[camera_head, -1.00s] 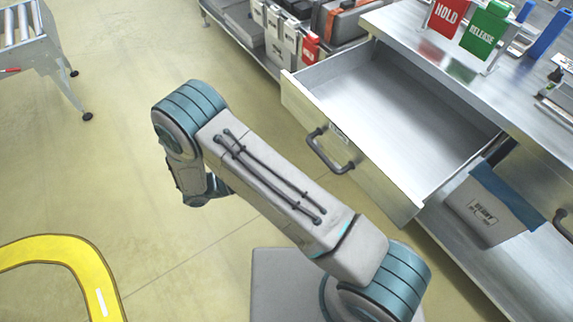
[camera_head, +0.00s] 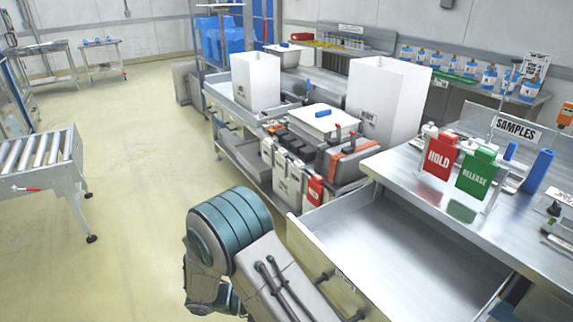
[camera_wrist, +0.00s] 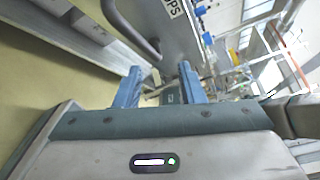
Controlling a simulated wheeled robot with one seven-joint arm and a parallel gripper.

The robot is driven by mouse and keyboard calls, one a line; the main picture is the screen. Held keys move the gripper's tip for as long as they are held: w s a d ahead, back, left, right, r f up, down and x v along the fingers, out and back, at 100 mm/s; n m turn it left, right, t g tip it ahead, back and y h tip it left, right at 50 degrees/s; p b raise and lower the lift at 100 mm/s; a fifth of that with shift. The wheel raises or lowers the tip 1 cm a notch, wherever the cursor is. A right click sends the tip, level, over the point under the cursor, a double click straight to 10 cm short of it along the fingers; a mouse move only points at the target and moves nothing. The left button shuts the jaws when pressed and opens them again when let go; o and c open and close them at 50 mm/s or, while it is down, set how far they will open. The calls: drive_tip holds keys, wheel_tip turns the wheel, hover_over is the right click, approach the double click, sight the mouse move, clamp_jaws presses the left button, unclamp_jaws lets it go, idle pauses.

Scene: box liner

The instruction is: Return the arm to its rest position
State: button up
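My arm shows at the bottom of the head view, bent at a teal joint over the floor beside an open drawer (camera_head: 400,255). My gripper (camera_wrist: 158,86) shows in the wrist view with its two blue fingers apart and nothing between them. The drawer's handle (camera_wrist: 140,35) is beyond the fingers in the wrist view, apart from them. In the head view my gripper is hidden.
The steel bench (camera_head: 420,180) above the drawer holds a red HOLD sign (camera_head: 439,158) and a green RELEASE sign (camera_head: 478,172). Cases and white boxes (camera_head: 257,80) stand behind. A roller conveyor (camera_head: 40,150) is at left. The floor between is clear.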

drive_tip(key=s+d+r+m+t+y+p, duration=0.1)
drive_tip(key=s+d+r+m+y, duration=0.1)
drive_tip(key=d+r+m+y, duration=0.2)
drive_tip(key=s+d+r+m+t+y+p, duration=0.1)
drive_tip(key=s+d+r+m+y, duration=0.2)
drive_tip(key=m, duration=1.3)
drive_tip(key=s+d+r+m+t+y+p, duration=0.1)
drive_tip(key=s+d+r+m+y+p, duration=0.1)
drive_tip(key=d+r+m+y, duration=0.5)
wheel_tip(320, 180, up, 7)
drive_tip(key=s+m+y, duration=0.1)
drive_tip(key=m+y, duration=0.2)
drive_tip(key=m, duration=0.1)
drive_tip(key=shift+f+t, duration=0.15)
drive_tip(key=shift+t, duration=0.25)
